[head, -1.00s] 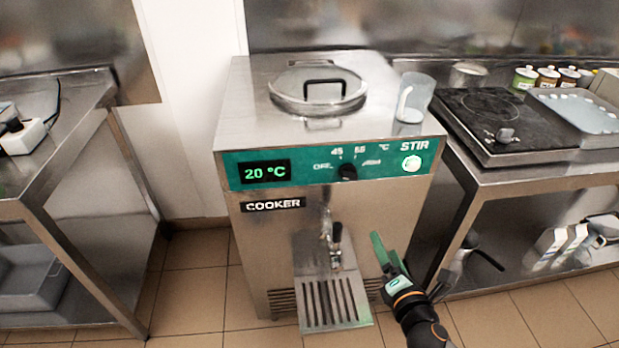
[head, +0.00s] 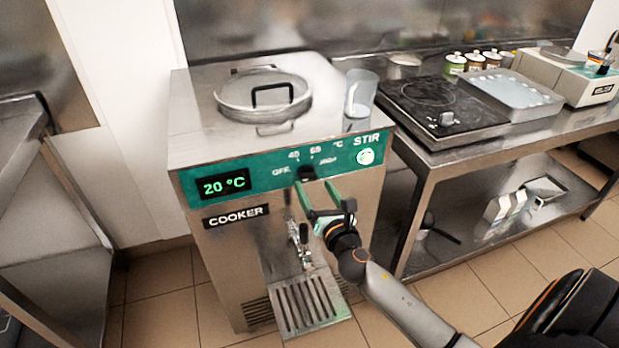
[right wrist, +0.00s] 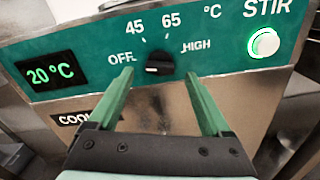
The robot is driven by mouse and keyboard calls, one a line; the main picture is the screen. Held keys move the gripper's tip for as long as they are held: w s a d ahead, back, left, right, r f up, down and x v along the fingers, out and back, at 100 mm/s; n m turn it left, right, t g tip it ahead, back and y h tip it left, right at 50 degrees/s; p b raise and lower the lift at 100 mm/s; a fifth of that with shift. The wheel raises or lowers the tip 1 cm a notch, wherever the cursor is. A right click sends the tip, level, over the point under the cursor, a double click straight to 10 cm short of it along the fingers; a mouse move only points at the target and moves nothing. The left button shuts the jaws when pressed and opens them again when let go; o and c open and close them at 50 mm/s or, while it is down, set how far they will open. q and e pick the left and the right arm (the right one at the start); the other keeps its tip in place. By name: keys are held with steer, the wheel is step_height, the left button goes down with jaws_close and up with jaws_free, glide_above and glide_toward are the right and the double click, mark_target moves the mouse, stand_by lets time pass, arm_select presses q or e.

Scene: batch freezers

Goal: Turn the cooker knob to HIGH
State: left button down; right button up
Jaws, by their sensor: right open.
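The cooker (head: 233,255) is a steel cabinet with a green panel, and its display (head: 223,186) reads 20 °C. The black cooker knob (head: 307,173) is on the panel among the marks OFF, 45, 65 and HIGH. In the right wrist view the knob (right wrist: 159,64) shows a small white mark on its left side, toward OFF. My right gripper (head: 316,186) is open, its green fingers pointing at the panel just in front of the knob. In the wrist view its fingertips (right wrist: 159,77) lie left and right below the knob, apart from it. My left gripper is not in view.
A lit STIR button (head: 365,157) is right of the knob. A clear jug (head: 361,92) and the lid (head: 264,96) are on top. A steel table with a hob (head: 440,108) stands right.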

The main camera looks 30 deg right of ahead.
mark_target(310, 180)
steer(key=shift+x, duration=2.15)
jaws_close()
